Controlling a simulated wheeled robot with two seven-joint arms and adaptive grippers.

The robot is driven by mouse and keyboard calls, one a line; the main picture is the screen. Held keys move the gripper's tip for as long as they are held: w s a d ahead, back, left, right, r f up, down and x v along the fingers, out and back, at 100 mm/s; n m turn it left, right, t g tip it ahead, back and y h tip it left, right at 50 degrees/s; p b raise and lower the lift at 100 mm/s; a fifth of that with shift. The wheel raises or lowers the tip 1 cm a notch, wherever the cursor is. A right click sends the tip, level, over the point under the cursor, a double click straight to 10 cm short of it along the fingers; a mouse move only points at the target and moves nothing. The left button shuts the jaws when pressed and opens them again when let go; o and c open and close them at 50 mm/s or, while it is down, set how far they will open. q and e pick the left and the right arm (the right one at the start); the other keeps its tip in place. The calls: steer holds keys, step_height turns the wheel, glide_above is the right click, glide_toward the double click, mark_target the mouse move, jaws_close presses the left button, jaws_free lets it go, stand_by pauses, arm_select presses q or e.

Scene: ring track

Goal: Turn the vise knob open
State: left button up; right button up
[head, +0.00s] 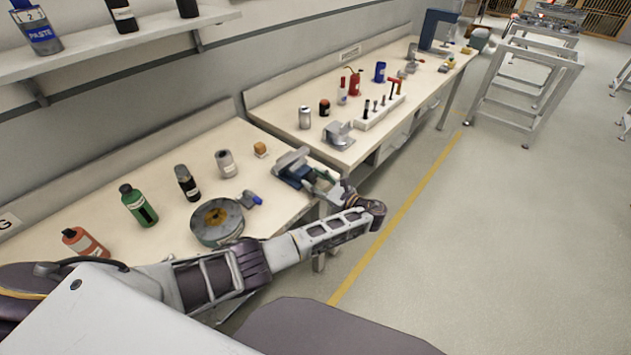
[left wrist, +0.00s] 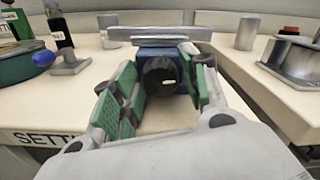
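The vise (head: 293,163) is grey and blue and sits at the front right corner of the near workbench. In the left wrist view its grey jaw (left wrist: 158,34) lies across the top of a blue body. The round black knob (left wrist: 160,76) faces the wrist camera. My left gripper (head: 316,182) reaches the vise from its front. In the left wrist view its green-padded fingers (left wrist: 163,82) stand open, one on each side of the knob, with small gaps seeming to show. The jaw opening is hidden. My right gripper is in neither view.
Bottles stand further left. A second bench (head: 285,98) adjoins beyond. The floor (head: 460,240) to the right is clear.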

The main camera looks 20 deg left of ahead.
arm_select(q)
steer(key=shift+o, duration=0.5)
steer(key=v, duration=1.2)
